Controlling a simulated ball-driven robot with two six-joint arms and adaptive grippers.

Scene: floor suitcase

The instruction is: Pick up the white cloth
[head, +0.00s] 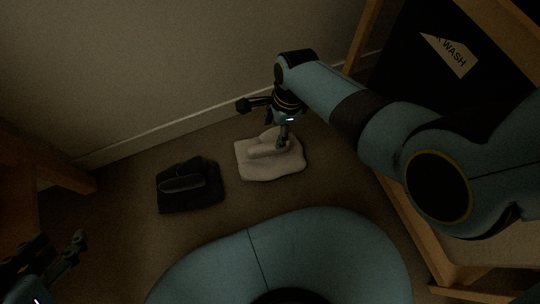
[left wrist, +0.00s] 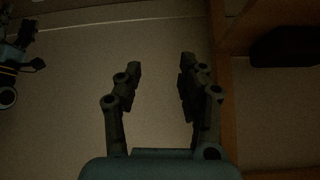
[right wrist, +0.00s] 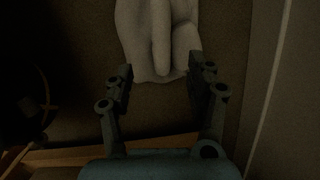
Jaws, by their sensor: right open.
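The white cloth (head: 278,168) lies folded in a rumpled heap on the floor near the wall in the head view. It also shows at the top of the right wrist view (right wrist: 155,38). My right gripper (head: 270,122) hangs over the cloth, with one finger in front of it. In the right wrist view the open fingers (right wrist: 160,82) are on either side of the cloth's near end, with nothing clearly gripped; whether they touch it I cannot tell. My left gripper (head: 66,258) is at the lower left of the head view, away from the cloth. Its fingers (left wrist: 160,85) are apart and empty.
A dark folded cloth (head: 190,190) with a dark object on top lies left of the white cloth. Wooden furniture (head: 45,165) is at left. The wall skirting (head: 150,140) runs behind.

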